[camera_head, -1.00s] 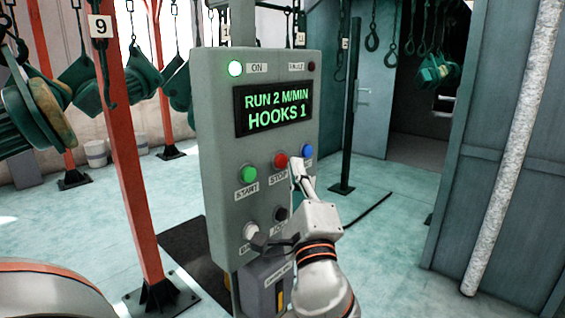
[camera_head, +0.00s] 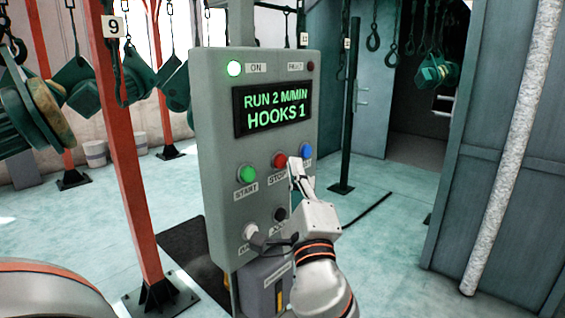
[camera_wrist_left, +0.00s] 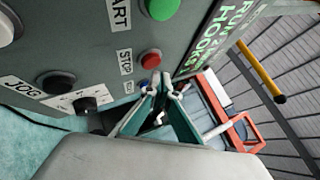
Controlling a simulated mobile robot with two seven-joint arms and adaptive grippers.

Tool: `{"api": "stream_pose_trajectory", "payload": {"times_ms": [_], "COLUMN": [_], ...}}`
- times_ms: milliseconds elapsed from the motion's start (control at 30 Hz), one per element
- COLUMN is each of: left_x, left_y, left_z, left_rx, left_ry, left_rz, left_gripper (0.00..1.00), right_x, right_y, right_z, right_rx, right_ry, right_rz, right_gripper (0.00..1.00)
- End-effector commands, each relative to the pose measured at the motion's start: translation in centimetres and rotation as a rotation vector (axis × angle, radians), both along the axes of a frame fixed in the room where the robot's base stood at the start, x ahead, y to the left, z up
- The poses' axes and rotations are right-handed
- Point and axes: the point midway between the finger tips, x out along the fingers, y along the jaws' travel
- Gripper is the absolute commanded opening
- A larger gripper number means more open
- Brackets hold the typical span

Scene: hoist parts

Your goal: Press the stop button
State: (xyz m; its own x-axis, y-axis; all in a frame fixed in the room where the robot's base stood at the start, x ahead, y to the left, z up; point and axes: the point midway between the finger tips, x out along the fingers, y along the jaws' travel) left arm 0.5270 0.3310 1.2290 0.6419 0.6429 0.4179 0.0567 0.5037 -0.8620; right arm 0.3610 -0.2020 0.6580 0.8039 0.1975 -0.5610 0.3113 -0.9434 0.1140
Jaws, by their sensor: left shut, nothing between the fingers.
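The red stop button (camera_head: 279,160) is on the grey control panel (camera_head: 215,130), above its STOP label. In the left wrist view the red button (camera_wrist_left: 151,59) shows near the fingertips. My left gripper (camera_head: 294,163) is shut and empty, its tips just right of the red button in the head view. In the left wrist view the tips of my left gripper (camera_wrist_left: 161,81) are close to the button; I cannot tell whether they touch it. The display (camera_head: 273,107) reads RUN 2 M/MIN, HOOKS 1. My right gripper is not in view.
A green start button (camera_head: 247,174) is left of the red one, and a blue button (camera_head: 306,151) is right of it. Below are a white knob (camera_head: 251,231) and a black one (camera_head: 280,214). An orange post (camera_head: 132,170) stands left of the panel.

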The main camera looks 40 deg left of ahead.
Motion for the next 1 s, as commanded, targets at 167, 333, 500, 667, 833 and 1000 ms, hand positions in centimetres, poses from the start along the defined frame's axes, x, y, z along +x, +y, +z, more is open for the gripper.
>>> {"api": "stream_pose_trajectory", "payload": {"times_ms": [167,333,500,667,833,1000], "left_x": [0.0,0.1,0.1,0.1,0.1,0.1], "left_y": [0.6,0.7,0.7,0.8,1.0,1.2], "left_z": [0.1,0.0,0.0,0.0,0.0,0.0], "left_rx": [0.000,0.000,0.000,0.000,0.000,0.000], "left_ry": [0.000,0.000,0.000,0.000,0.000,0.000], "left_rz": [0.000,0.000,0.000,0.000,0.000,0.000], "left_gripper": [0.00,0.00,0.00,0.00,0.00,0.00], "right_x": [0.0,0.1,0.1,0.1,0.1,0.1], "right_y": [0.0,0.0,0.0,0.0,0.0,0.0], "right_z": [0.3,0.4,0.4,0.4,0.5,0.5], "right_rx": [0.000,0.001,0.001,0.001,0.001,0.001], "right_ry": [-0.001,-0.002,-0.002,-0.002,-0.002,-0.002], "right_rz": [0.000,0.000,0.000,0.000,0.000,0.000], "right_gripper": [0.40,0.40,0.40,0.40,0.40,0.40]}}
